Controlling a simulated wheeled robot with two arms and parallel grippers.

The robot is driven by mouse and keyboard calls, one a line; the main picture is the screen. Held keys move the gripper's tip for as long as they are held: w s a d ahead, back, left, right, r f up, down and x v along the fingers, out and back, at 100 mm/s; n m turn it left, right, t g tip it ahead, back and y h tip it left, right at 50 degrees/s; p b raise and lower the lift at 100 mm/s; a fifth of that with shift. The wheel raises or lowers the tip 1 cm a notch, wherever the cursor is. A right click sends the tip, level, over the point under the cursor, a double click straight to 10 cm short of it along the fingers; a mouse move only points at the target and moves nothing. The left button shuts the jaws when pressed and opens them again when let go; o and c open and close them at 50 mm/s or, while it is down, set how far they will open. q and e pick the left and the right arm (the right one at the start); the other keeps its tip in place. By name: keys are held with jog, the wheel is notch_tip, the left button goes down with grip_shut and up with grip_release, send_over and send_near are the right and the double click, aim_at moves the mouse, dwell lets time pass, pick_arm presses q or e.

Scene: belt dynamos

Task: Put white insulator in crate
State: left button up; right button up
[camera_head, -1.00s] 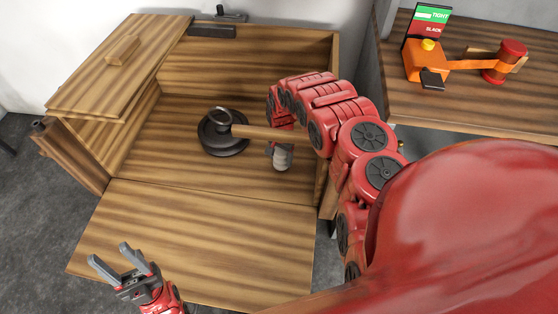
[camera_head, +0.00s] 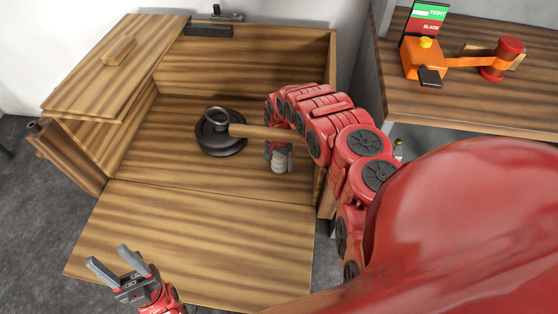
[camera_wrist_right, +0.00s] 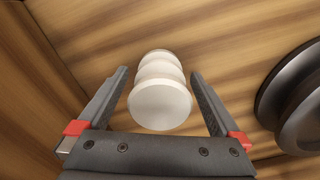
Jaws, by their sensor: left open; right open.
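The white insulator (camera_wrist_right: 160,92), a ribbed cylinder, is between the spread fingers of my right gripper (camera_wrist_right: 161,88) in the right wrist view, with a gap on each side. In the head view the insulator (camera_head: 279,167) shows as a small pale ribbed piece below the gripper, inside the wooden crate (camera_head: 240,72) toward its right side. Whether it rests on the crate floor is hard to tell. My right gripper is open and mostly hidden by its own arm in the head view. My left gripper (camera_head: 120,264) is open and empty at the lower left, by the crate's lowered front panel.
A dark round weight with a ring (camera_head: 220,133) stands on the crate floor left of the insulator. A wooden bar crosses from it to my right arm. The lid (camera_head: 122,66) is folded to the left. A bench (camera_head: 470,100) with an orange device (camera_head: 425,62) stands at right.

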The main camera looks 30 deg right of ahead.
notch_tip(320, 180, up, 12)
jog(key=shift+r+p, duration=0.15)
jog(key=shift+p, duration=1)
